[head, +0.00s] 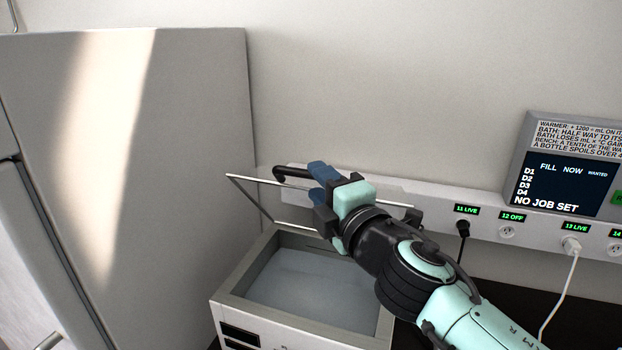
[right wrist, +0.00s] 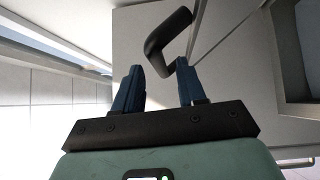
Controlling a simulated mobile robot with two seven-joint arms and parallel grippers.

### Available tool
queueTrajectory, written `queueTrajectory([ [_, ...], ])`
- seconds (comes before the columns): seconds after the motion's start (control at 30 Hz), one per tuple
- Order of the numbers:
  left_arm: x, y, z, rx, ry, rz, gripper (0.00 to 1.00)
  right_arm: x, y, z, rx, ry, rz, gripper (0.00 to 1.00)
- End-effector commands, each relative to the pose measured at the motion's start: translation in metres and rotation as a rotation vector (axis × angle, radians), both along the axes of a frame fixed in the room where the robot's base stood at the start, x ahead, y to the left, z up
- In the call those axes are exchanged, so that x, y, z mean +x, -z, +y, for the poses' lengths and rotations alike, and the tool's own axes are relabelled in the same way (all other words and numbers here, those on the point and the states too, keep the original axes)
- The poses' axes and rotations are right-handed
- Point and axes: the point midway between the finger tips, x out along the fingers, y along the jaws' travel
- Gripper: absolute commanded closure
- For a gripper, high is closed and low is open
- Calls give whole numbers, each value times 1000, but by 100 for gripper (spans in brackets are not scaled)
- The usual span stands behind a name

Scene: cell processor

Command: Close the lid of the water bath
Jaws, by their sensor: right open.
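The water bath (head: 232,290) is a pale box with an open top, and its grey basin (head: 300,282) shows at the bottom middle of the head view. Its lid stands raised above the basin as a thin, bright-edged panel (head: 250,198), partly hidden by my right arm. A black bent handle (head: 288,171) is at the lid's upper edge. My right gripper (head: 318,182) is open beside the handle, with blue fingers. In the right wrist view, the handle (right wrist: 154,45) lies just beyond the fingertips, close to the right-hand finger; contact is unclear. My left gripper is out of view.
A tall grey cabinet (head: 190,120) stands left of the bath. A white socket rail (head: 485,205) runs along the wall behind, with plugs and cables to the right. A control screen (head: 563,178) sits above it. The dark bench (head: 510,285) is at the right.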

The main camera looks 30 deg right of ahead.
Motion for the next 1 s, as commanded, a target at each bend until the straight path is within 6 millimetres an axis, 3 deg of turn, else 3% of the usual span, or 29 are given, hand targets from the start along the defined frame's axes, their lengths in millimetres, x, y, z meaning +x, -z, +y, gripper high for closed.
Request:
queueTrajectory([
  [0.1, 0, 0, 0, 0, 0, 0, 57, 20, -1, -2, 1, 0, 1, 60],
  [0.23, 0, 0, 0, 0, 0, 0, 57, 32, -3, -2, 1, 0, -1, 60],
  [0.6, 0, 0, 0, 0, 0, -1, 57, 37, -3, -3, 0, 1, -2, 60],
  [0.63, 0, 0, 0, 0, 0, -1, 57, 37, -3, -3, 0, 0, -2, 66],
  [0.73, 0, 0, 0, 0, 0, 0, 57, 37, -3, -3, 0, 0, -1, 99],
  [1.0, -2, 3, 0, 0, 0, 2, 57, 36, -1, -2, -2, 0, -4, 100],
])
